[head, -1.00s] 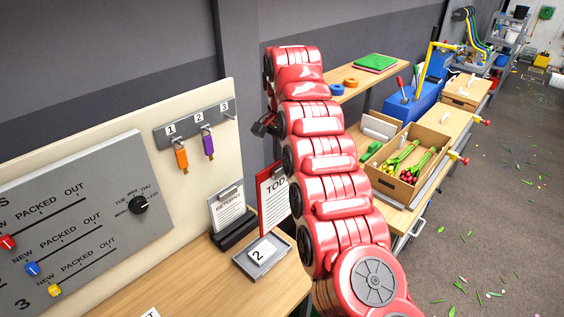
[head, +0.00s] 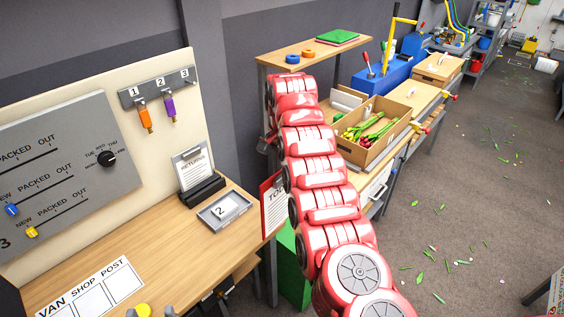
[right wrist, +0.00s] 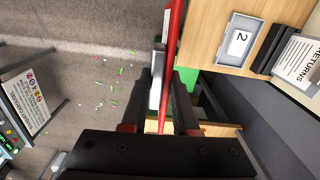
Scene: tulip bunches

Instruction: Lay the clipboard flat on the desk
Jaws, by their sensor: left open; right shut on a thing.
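The clipboard (head: 272,207) is a red board with a white sheet headed "TO…". It stands upright at the right edge of the wooden desk (head: 150,232), partly hidden by my right arm. In the right wrist view it is seen edge-on as a thin red strip (right wrist: 173,45) running between the fingers. My right gripper (right wrist: 165,102) is shut on it; the arm hides the grip in the head view.
A grey tray marked 2 (head: 224,211) and a dark stand with a RETURNS sheet (head: 193,168) sit at the desk's back right. A VAN SHOP POST sheet (head: 92,295) lies at the front left. The middle of the desk is bare.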

